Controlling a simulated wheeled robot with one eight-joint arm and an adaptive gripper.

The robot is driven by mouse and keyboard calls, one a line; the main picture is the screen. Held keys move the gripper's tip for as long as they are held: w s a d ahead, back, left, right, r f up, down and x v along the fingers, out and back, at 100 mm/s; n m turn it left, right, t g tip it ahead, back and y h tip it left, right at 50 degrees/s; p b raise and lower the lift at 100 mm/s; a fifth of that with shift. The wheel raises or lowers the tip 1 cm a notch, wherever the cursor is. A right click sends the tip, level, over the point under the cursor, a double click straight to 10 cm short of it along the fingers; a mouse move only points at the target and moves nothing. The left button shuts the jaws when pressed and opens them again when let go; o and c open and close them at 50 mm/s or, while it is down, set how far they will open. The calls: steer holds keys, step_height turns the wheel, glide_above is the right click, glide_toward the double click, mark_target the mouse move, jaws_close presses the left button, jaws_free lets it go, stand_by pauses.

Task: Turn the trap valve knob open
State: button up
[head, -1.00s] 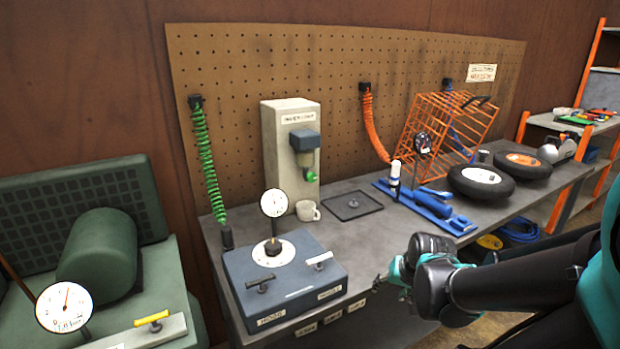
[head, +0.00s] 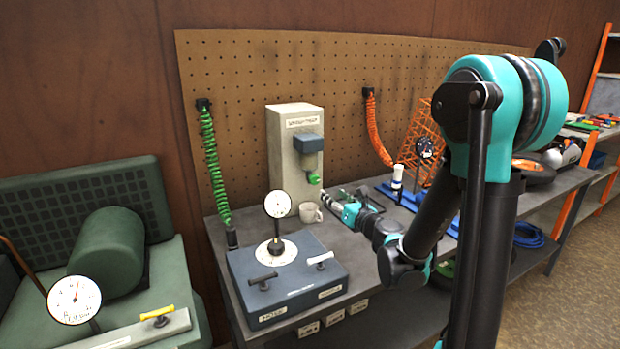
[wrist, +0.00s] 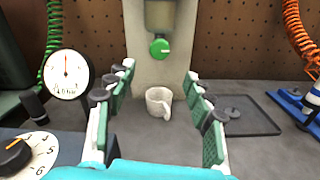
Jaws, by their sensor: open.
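The trap valve knob (head: 314,179) is a small green knob under the clear bowl of the trap unit (head: 283,150), a beige upright block with a blue-grey cap at the back of the bench. In the wrist view the green knob (wrist: 159,48) shows a pale pointer mark, lying roughly sideways toward the right. My gripper (head: 333,200) is open and empty, just in front of and to the right of the unit in the head view. In the wrist view its two fingers (wrist: 158,97) stand apart, with the knob beyond them, above and between the tips. Nothing touches the knob.
A white mug (wrist: 159,101) stands below the knob. A blue-grey box with a dial knob (head: 285,280) and a round gauge (head: 278,204) stand at the front left. A dark tray (wrist: 235,115) lies to the right. A green coiled hose (head: 213,165) hangs at left.

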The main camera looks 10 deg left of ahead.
mark_target(310, 176)
steer(key=x, duration=1.7)
steer(key=shift+a, duration=0.1)
steer(key=shift+c, duration=0.4)
jaws_close()
